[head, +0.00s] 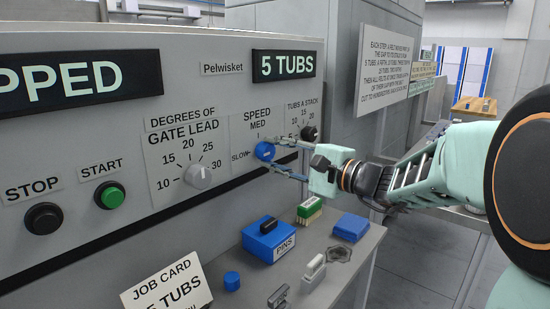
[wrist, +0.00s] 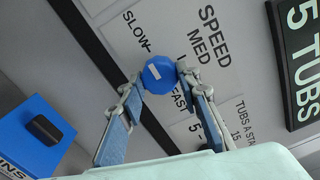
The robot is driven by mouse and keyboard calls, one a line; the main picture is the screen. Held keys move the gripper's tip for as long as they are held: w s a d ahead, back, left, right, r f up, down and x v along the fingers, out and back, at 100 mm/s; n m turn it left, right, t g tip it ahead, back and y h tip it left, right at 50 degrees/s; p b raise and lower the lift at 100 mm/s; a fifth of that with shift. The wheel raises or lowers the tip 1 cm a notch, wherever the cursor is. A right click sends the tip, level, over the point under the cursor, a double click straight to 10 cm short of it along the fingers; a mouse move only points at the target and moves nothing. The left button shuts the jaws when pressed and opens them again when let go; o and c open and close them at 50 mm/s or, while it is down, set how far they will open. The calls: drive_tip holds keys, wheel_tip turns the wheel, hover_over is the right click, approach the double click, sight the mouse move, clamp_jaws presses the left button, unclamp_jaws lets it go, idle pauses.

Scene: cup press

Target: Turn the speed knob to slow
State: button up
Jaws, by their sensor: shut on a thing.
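The blue speed knob (head: 264,151) sits on the grey panel under the SPEED label, with SLOW to its left and MED above it. It also shows in the wrist view (wrist: 159,74), with a short white mark on its face. The mark lies along the line of the SLOW lettering, on the knob's SLOW side. My gripper (head: 269,154) reaches in from the right and is shut on the knob, one fingertip on each side. Both fingers show in the wrist view (wrist: 161,78).
The grey gate lead knob (head: 199,175) is to the left and the black stack knob (head: 309,133) close on the right.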

drive_tip(key=o, duration=1.2)
drive_tip(key=shift+c, duration=0.2)
drive_tip(key=v, duration=1.2)
